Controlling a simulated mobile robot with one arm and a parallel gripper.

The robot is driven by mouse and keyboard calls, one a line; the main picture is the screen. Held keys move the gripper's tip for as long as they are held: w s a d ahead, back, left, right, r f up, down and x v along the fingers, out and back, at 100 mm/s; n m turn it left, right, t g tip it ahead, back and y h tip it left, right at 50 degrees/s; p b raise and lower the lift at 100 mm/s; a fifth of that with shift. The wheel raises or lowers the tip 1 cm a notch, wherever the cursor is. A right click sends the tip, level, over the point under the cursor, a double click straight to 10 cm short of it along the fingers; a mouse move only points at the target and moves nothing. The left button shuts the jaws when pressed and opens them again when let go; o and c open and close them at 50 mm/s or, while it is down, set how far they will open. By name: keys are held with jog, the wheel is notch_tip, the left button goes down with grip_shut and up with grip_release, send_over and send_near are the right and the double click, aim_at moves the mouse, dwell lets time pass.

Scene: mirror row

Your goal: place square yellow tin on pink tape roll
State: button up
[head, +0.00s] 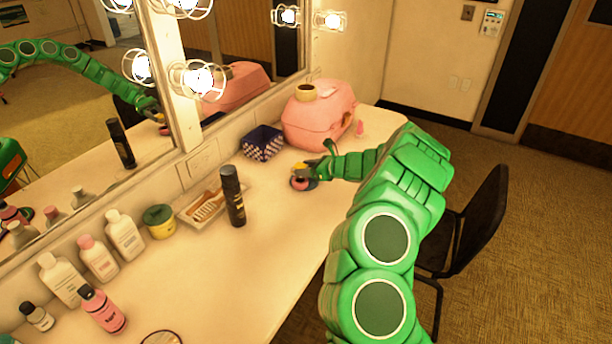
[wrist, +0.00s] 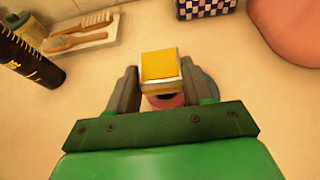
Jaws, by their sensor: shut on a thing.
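The square yellow tin (wrist: 160,67) is between the fingers of my gripper (wrist: 158,88) in the wrist view, its yellow top and pale side showing. My gripper is shut on it. In the head view the tin (head: 300,168) is a small yellow patch at my gripper (head: 309,169). The pink tape roll (head: 300,184) lies on the counter just below the tin. In the wrist view the roll (wrist: 167,101) shows partly behind the tin and fingers, with a dark centre. I cannot tell whether tin and roll touch.
A pink case (head: 318,120) and a checkered box (head: 262,143) stand behind my gripper. A black spray can (head: 233,196) stands to the left, by a tray (head: 203,208) with brushes. Bottles line the mirror. The counter front (head: 270,260) is clear.

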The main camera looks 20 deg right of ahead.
aim_at(306, 182)
jog(key=shift+f, duration=1.4)
jog(key=shift+f, duration=0.2)
jog(key=o, duration=1)
jog(key=shift+o, duration=0.2)
jog(key=shift+r, duration=0.1)
jog(key=shift+r, duration=0.15)
jog(key=v, duration=1.2)
